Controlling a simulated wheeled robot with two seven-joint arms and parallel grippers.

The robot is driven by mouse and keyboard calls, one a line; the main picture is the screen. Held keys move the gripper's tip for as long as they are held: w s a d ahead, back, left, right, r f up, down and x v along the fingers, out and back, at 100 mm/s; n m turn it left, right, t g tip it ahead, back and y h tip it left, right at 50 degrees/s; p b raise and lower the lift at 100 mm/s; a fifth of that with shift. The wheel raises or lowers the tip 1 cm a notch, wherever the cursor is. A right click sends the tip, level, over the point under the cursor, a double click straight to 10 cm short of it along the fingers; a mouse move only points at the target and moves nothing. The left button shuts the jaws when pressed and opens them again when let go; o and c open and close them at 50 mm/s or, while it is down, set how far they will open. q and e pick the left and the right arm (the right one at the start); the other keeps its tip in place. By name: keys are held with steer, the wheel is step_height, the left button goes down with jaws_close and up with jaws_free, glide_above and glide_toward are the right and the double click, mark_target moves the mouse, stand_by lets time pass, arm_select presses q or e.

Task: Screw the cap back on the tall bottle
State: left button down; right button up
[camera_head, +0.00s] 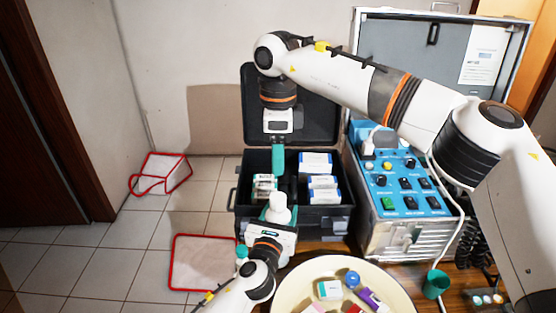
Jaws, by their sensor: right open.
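A white bottle (278,208) with a narrower top stands upright in front of the black case. My left gripper (272,230) comes in from the bottom and lies right against the bottle's lower part.
The open black case (336,225) holds several white boxes (318,162). The cream bowl (291,277) with small packets stands on the wooden table. A blue control unit (405,185) stands to the right, near a teal cup (436,284). Red-edged white items (204,262) lie on the floor.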

arm_select(q)
steer(key=shift+c, duration=2.3)
jaws_free()
steer(key=v, duration=1.2)
